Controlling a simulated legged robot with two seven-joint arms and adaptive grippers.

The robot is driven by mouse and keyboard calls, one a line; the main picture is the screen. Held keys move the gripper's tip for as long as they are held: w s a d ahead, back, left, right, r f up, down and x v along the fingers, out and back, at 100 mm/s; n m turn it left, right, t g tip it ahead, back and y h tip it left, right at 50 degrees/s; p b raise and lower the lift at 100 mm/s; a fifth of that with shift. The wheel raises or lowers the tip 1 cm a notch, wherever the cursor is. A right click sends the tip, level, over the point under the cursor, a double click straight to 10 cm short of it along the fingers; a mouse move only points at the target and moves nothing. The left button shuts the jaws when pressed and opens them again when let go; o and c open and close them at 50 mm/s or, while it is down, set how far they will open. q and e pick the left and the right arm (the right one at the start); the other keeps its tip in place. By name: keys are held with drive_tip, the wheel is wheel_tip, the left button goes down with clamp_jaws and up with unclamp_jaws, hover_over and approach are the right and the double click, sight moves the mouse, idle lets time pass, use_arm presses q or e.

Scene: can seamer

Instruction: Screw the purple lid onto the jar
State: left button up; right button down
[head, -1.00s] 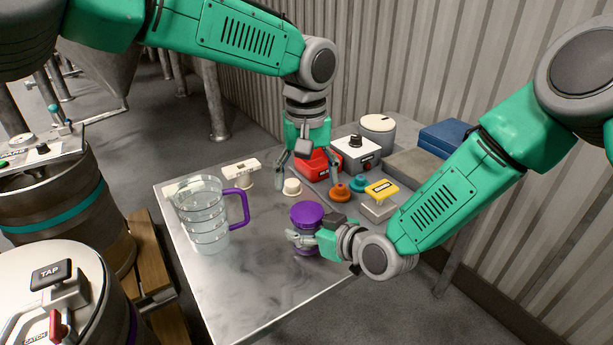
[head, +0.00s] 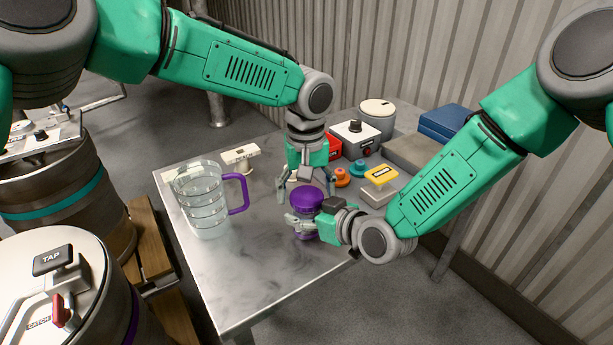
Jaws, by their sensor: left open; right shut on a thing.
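The jar (head: 305,233) stands on the steel table near its front right edge, and its purple lid (head: 307,198) sits on top. Whether the lid's thread is engaged cannot be told. My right gripper (head: 306,223) is shut around the jar from the right, just below the lid, and hides part of the jar. My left gripper (head: 306,188) points down with its fingers spread, just above and behind the lid. Its fingers appear apart from the lid.
A clear pitcher (head: 203,205) with a purple handle stands at the left. Behind are a white tap handle (head: 240,155), orange knob (head: 342,177), teal knob (head: 357,168), yellow-topped block (head: 381,176), white box (head: 354,138) and grey canister (head: 377,117). The front table surface (head: 240,275) is clear.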

use_arm(q)
drive_tip(key=shift+f, duration=0.4)
drive_tip(key=c, duration=1.2)
drive_tip(key=m, duration=0.3)
drive_tip(key=shift+w+a, duration=0.1)
drive_tip(key=m, duration=0.8)
drive_tip(key=shift+m, duration=0.4)
drive_tip(key=m, duration=0.4)
drive_tip(key=shift+w+m, duration=0.15)
drive_tip(key=shift+m, duration=0.15)
drive_tip(key=o, duration=1.3)
drive_tip(key=shift+o, duration=0.2)
